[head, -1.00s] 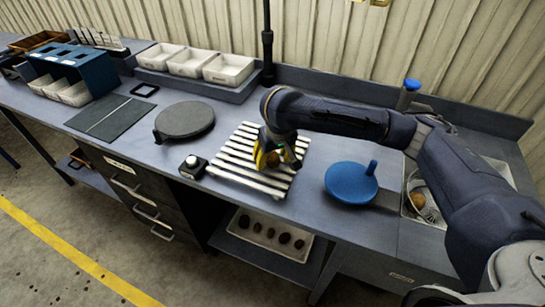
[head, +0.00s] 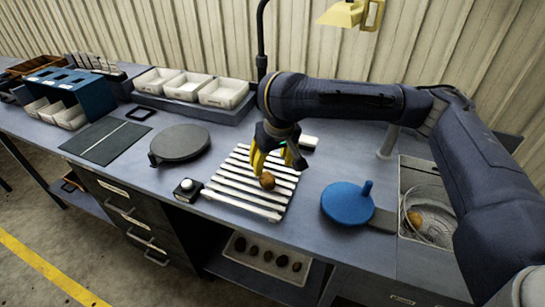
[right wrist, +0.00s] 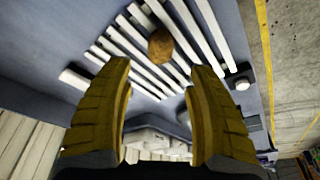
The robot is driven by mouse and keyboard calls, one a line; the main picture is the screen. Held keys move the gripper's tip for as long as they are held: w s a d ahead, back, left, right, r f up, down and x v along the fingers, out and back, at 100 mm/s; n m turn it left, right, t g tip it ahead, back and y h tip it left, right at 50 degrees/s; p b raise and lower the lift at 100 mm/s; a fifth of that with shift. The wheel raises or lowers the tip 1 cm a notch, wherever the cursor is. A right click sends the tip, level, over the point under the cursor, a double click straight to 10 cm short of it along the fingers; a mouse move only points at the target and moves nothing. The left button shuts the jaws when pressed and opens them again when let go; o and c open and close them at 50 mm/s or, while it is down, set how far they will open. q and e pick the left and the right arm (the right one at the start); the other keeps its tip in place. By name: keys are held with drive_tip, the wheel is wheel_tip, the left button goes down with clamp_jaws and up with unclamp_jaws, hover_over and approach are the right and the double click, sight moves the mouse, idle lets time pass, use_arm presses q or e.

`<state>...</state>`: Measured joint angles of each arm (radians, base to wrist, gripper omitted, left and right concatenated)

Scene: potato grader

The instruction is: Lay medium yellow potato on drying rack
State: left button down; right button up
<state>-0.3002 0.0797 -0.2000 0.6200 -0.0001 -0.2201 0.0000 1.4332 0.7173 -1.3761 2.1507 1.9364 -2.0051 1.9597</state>
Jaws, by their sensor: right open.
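A brown-yellow potato (head: 267,180) lies on the white slatted drying rack (head: 240,205). In the right wrist view the potato (right wrist: 160,45) rests on the slats of the rack (right wrist: 207,35), beyond the fingertips. My right gripper (head: 268,163) is open and empty, above and just behind the potato in the head view. Its two yellow fingers (right wrist: 160,78) stand apart in the wrist view, with the potato clear of them. My left gripper is in neither view.
A blue round lid with a handle (head: 347,204) lies right of the rack. A sink with a wire basket (head: 428,212) holds another potato (head: 415,219). A dark round plate (head: 180,144) and a white-topped button box (head: 187,190) are to the left. White bins (head: 222,93) stand behind.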

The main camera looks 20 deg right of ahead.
drive_tip(key=shift+v, duration=1)
